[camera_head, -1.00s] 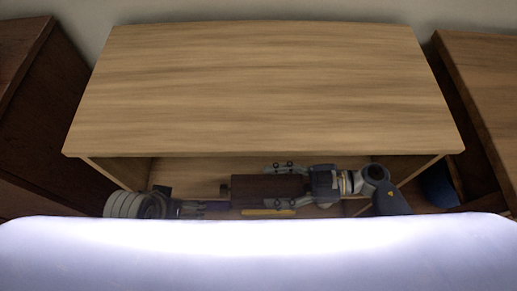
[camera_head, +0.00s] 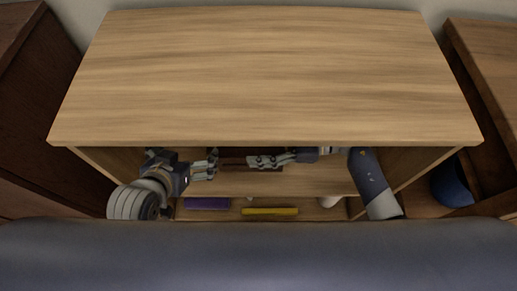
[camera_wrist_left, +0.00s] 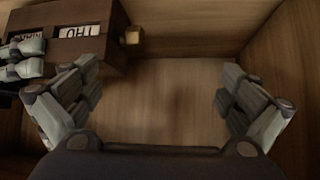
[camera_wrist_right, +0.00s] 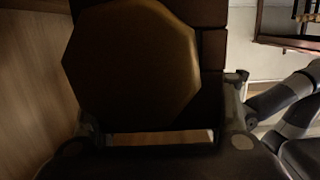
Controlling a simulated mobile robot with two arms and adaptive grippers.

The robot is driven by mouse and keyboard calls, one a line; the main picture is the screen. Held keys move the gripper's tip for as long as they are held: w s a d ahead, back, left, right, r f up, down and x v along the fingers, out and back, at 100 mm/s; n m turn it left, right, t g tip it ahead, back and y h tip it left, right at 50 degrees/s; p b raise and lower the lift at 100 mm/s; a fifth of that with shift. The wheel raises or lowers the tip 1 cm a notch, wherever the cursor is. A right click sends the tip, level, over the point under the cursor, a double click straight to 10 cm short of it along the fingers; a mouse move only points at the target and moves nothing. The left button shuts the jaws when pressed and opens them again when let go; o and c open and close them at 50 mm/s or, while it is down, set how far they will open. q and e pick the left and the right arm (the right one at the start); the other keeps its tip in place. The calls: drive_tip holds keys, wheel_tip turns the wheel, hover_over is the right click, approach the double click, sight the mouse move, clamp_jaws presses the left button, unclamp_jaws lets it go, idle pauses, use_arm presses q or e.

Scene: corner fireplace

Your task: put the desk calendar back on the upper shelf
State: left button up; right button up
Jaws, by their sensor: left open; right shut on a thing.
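The desk calendar is a dark brown wooden block (camera_head: 236,162) just under the front edge of the bookcase top, over the upper shelf (camera_head: 300,182). In the left wrist view its side (camera_wrist_left: 100,12) shows white letter windows and a small square knob. My right gripper (camera_head: 268,162) is shut on the calendar. In the right wrist view the calendar (camera_wrist_right: 212,45) fills the space between the fingers, with an octagonal knob in front. My left gripper (camera_head: 208,165) is open at the calendar's left end, with nothing between its fingers (camera_wrist_left: 155,100). I cannot tell whether the calendar touches the shelf.
Below the upper shelf lie a purple book (camera_head: 207,203), a yellow one (camera_head: 270,211) and a white object (camera_head: 329,201). The bookcase top (camera_head: 265,75) overhangs both grippers. A blue round object (camera_head: 452,182) stands to the right. Side walls bound the compartment.

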drive_tip(key=shift+f, duration=0.7)
use_arm(q)
drive_tip(key=w+r+t, duration=0.1)
drive_tip(key=w+d+r+t, duration=0.1)
drive_tip(key=r, duration=0.1)
drive_tip(key=shift+w+d, duration=0.1)
drive_tip(key=shift+w, duration=0.3)
use_arm(e)
drive_tip(key=shift+f, duration=0.2)
drive_tip(key=o, duration=1.4)
use_arm(q)
drive_tip(key=shift+w+h, duration=0.1)
drive_tip(key=shift+h, duration=0.2)
use_arm(e)
drive_tip(key=shift+o, duration=0.2)
